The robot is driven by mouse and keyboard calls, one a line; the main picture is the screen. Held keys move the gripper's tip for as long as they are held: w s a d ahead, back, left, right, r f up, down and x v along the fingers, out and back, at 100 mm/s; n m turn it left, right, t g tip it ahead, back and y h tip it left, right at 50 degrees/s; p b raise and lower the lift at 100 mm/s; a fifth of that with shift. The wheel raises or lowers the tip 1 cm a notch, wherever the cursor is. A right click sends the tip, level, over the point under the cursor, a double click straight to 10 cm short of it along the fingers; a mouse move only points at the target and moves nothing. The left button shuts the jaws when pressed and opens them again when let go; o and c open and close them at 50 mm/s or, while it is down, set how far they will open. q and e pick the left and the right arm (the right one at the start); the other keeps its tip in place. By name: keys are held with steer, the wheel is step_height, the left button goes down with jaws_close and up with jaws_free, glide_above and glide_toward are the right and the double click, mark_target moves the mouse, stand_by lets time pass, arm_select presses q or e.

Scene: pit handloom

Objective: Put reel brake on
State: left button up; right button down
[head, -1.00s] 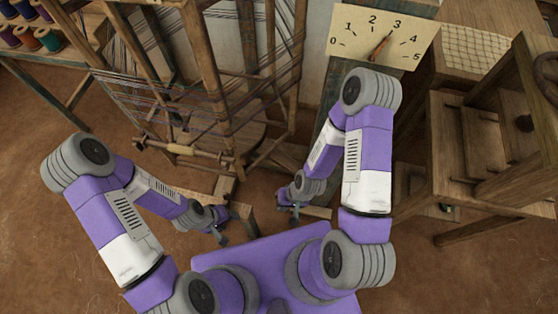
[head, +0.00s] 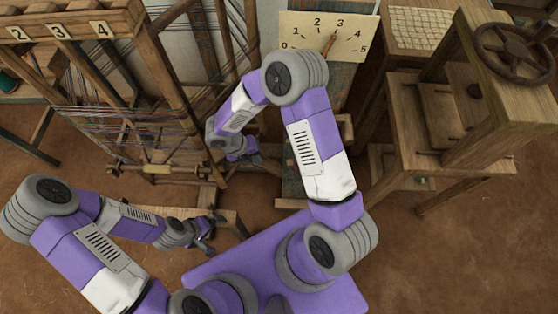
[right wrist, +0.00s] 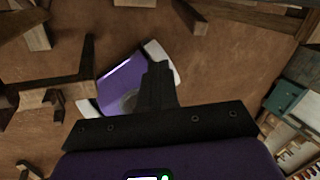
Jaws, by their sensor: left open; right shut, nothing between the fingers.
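No part can be told for sure as the reel brake. A wooden frame wound with dark threads (head: 95,122) stands at the left in the head view, with a pale wooden roller (head: 157,169) below it. My right gripper (head: 262,161) is to the right of this frame, beside its posts; contact cannot be told. In the right wrist view its fingers (right wrist: 157,82) are shut and empty above brown floor. My left gripper (head: 208,236) is open and empty, low in front of the frame, near a wooden beam.
A dial board (head: 300,42) numbered 0 to 5 has its pointer near 3. A wooden bench (head: 440,120) with a dark handwheel (head: 515,52) stands at the right. A beam marked 2, 3, 4 (head: 70,29) crosses the upper left. Open floor lies at lower right.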

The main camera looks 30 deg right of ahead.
steer(key=s+d+f+b, duration=0.2)
steer(key=d+f+b, duration=0.1)
steer(key=d+f, duration=0.5)
steer(key=shift+n+h, duration=0.3)
stand_by(0.3)
